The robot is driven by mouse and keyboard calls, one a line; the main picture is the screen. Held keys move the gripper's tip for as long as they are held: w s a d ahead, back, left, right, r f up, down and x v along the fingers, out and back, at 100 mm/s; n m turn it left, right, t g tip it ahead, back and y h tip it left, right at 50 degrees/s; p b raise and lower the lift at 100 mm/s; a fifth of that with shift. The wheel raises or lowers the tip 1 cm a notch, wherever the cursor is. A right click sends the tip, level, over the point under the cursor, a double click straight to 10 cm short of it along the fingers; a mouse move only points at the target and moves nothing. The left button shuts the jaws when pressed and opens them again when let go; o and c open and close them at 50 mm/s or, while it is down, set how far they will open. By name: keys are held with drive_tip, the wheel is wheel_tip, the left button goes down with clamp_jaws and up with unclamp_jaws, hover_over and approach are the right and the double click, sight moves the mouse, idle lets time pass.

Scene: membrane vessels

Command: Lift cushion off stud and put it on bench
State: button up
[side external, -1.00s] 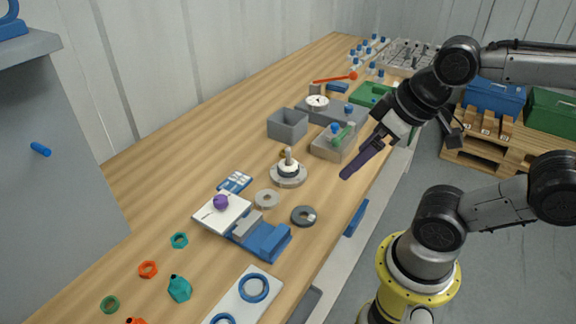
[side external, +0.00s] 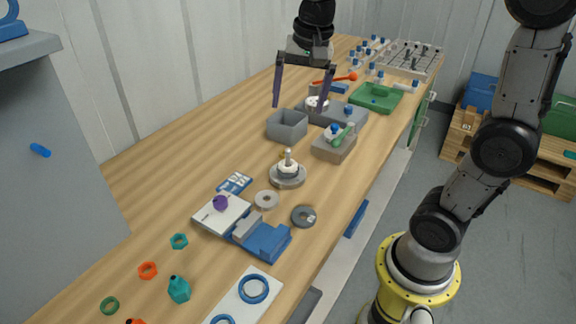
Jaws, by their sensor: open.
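A stud (side external: 288,154) stands upright on a round grey base near the middle of the wooden bench (side external: 235,150). A pale ring-shaped piece, which looks like the cushion (side external: 288,167), sits around the stud above the base. Its exact shape is too small to tell. My gripper (side external: 299,107) is open and empty, with its two long dark fingers spread wide and pointing down. It is high, above and beyond the stud in the picture, and apart from it.
A grey open bin (side external: 287,126) and a grey block with a green-handled item (side external: 335,143) stand behind the stud. A flat grey ring (side external: 267,200), a dark ring (side external: 303,216) and a blue-and-white fixture (side external: 262,238) lie in front. Bare wood lies left of the stud.

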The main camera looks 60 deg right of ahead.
drive_tip(key=m+g, duration=0.1)
drive_tip(key=g, duration=0.1)
approach(288, 151)
drive_tip(key=shift+m, duration=0.4)
drive_tip(key=f, duration=0.7)
drive_tip(key=shift+d, duration=0.25)
drive_tip(key=shift+w+a+f, duration=0.1)
drive_tip(key=shift+f, duration=2.8)
drive_tip(key=shift+c, duration=0.2)
drive_tip(key=c, duration=1.4)
drive_tip(key=shift+r, duration=6.6)
